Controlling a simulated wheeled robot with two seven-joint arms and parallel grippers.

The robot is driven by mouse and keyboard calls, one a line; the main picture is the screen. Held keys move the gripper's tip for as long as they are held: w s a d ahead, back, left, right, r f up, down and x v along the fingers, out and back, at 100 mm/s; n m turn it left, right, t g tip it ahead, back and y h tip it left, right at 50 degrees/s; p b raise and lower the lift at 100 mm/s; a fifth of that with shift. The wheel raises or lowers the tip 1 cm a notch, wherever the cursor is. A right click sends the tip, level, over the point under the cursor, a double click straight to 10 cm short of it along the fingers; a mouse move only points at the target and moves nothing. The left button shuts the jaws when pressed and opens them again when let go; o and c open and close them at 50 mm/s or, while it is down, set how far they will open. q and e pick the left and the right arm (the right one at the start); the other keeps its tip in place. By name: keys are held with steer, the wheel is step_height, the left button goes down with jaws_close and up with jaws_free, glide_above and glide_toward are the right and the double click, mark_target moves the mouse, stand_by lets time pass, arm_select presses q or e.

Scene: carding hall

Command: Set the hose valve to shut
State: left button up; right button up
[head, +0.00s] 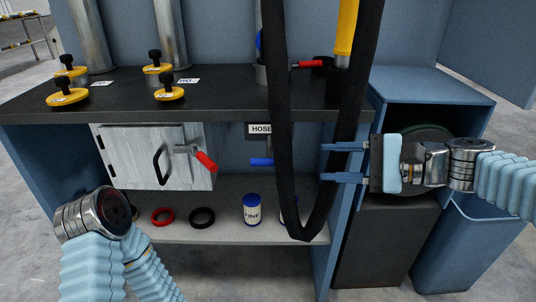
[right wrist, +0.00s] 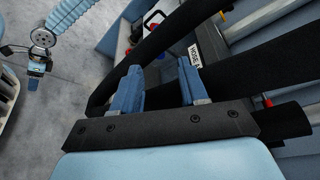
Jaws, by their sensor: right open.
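The hose valve has a blue lever (head: 261,161) lying roughly level below the HOSE label (head: 261,129) on the bench front. A thick black hose (head: 281,130) hangs in a loop and covers the valve's right part. My right gripper (head: 324,162) is open, its two blue fingers pointing left across the hose's right strand, to the right of the lever and apart from it. In the right wrist view its fingers (right wrist: 160,90) are spread with black hose close by. My left gripper is small and unclear at the left of the right wrist view (right wrist: 38,66).
Yellow knobs (head: 68,97) and another red lever (head: 309,65) are on the bench top. Cans (head: 252,209) and rings (head: 203,217) stand on the shelf. A blue bin (head: 470,245) is at right.

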mark_target(281, 162)
steer(key=x, duration=1.3)
steer(key=shift+f, duration=0.2)
jaws_close()
steer(key=shift+w, duration=0.1)
